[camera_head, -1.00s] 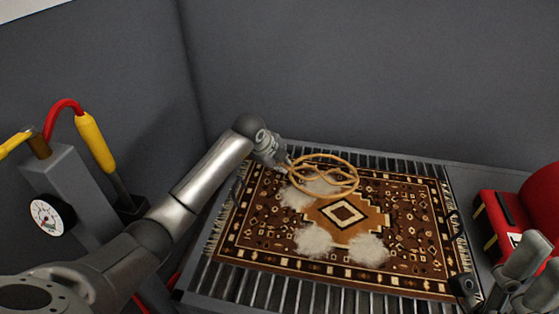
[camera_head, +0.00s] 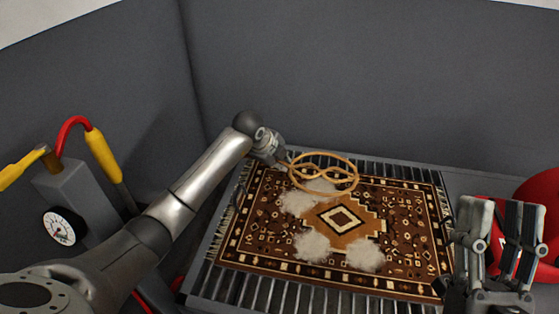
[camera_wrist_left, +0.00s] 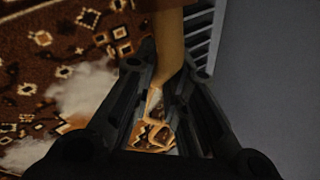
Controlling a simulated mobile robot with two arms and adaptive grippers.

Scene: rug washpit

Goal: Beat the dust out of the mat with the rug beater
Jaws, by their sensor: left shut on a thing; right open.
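The patterned brown mat (camera_head: 400,220) lies flat on a slatted grey rack. Three pale dust patches sit on it: one (camera_head: 303,202) at upper left, partly under the beater, one (camera_head: 313,246) at lower left and one (camera_head: 365,255) near the lower middle. My left gripper (camera_head: 285,163) is shut on the handle of the rug beater (camera_head: 355,166), whose looped tan head is over the mat's far left part. I cannot tell whether the head touches the mat. In the left wrist view the handle (camera_wrist_left: 169,40) runs between the fingers. My right gripper (camera_head: 498,245) is open and empty at the right.
The rack (camera_head: 262,292) shows around the mat. A red object (camera_head: 541,200) stands at the right, partly behind my right gripper. At the left are a gauge (camera_head: 62,228) on a grey post and yellow-handled wands (camera_head: 104,155). Grey walls close the back and left.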

